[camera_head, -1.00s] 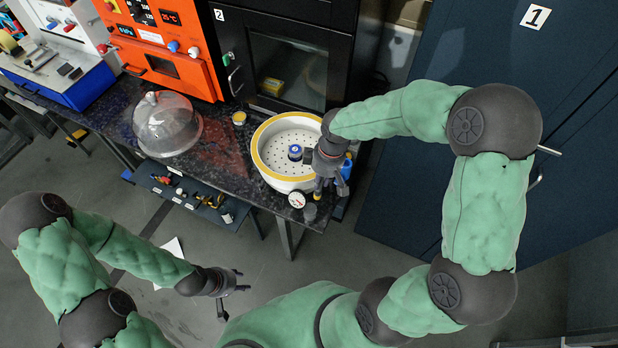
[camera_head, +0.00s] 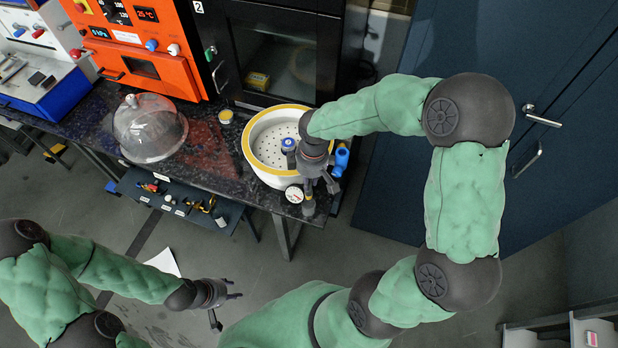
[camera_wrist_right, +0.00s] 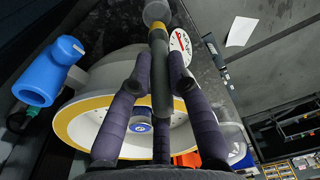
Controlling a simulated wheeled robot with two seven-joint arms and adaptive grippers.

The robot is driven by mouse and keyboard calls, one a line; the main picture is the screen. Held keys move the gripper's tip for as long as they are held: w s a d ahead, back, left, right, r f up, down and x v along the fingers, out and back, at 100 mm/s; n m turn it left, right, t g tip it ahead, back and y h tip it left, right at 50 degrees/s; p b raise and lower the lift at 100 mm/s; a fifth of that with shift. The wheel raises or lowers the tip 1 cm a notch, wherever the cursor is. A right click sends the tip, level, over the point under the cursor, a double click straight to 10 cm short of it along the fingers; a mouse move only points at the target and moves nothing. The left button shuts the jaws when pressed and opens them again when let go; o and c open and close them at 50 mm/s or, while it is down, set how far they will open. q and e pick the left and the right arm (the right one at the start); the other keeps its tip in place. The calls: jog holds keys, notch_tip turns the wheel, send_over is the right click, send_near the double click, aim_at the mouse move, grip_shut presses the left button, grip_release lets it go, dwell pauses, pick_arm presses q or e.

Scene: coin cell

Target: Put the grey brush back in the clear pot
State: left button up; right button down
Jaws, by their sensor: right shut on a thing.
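My right gripper (camera_head: 322,186) is at the front right of the white round vessel, pointing down. In the right wrist view its dark wrapped fingers (camera_wrist_right: 161,80) are shut on the grey brush (camera_wrist_right: 159,88). The brush's far end meets or overlaps a small round translucent thing, which looks like the clear pot (camera_wrist_right: 156,12). I cannot tell whether the tip is inside it. In the head view the pot (camera_head: 308,208) is small and dim at the bench's front corner, just below the gripper. My left gripper (camera_head: 228,292) is open and empty over the floor.
The white vessel (camera_head: 248,160) with a yellow rim stands beside the right gripper, with a dial gauge (camera_head: 294,195) close to the pot. A blue fitting (camera_head: 341,160) is to the right. A glass dome (camera_head: 148,128) stands left on the dark bench (camera_head: 208,150).

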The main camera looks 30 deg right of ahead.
aim_at(309, 192)
jog(key=shift+f+b, duration=2.7)
jog(key=shift+f, duration=1)
jog(key=c, duration=1.1)
grip_release()
jog(key=shift+r, duration=0.1)
jog(key=r, duration=1.1)
jog(key=shift+s+d+r, duration=0.25)
jog(key=shift+s+r, duration=0.05)
jog(key=shift+r, duration=0.1)
